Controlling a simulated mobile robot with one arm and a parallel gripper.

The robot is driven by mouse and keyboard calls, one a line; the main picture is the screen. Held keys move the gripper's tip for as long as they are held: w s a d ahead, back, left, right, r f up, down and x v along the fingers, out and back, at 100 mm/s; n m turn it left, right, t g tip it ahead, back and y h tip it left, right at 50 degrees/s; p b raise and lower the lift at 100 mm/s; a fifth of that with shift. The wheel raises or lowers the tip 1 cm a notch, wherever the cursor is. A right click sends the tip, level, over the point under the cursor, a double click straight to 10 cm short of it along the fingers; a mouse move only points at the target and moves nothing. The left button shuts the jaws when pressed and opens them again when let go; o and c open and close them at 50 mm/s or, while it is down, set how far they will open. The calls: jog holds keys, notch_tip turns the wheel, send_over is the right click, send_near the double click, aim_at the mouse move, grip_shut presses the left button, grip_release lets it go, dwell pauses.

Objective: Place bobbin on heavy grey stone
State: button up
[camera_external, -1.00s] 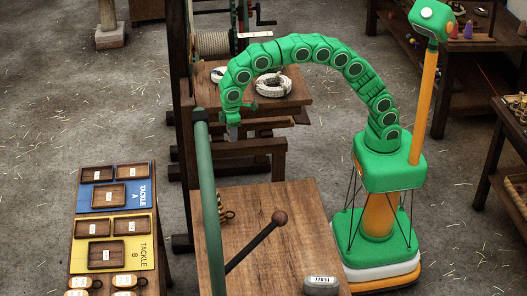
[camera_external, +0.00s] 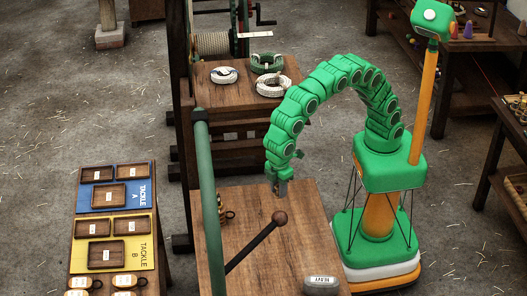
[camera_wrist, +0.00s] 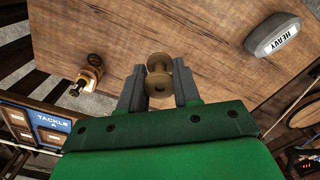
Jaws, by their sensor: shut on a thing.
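The wooden bobbin (camera_wrist: 159,77), tan with wide end flanges, sits between the jaws of my gripper (camera_wrist: 158,88) in the wrist view. My gripper is shut on it. In the outside view my gripper (camera_external: 281,188) points down near the far end of the wooden table; the bobbin there is mostly hidden by the jaws. The heavy grey stone (camera_external: 321,282), with a white label, lies at the table's near right edge. It also shows at the upper right of the wrist view (camera_wrist: 273,35), apart from the bobbin, its label reading HEAVY.
A green rail (camera_external: 208,200) runs along the left.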

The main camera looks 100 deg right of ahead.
jog(key=s+a+f+n, duration=0.3)
jog(key=s+a+n, duration=0.1)
jog(key=s+a, duration=1.4)
send_over(322, 280)
jog(key=shift+s+d+f, duration=0.1)
jog(key=shift+f, duration=2.3)
jog(key=shift+s+d+f, duration=0.1)
jog(key=shift+f, duration=2.3)
jog(key=shift+w+a, duration=0.1)
jog(key=shift+w+a+f, duration=0.15)
jog(key=shift+a+f, duration=0.05)
jog(key=shift+f, duration=1.7)
jog(key=o, duration=1)
jog(key=shift+f, duration=0.1)
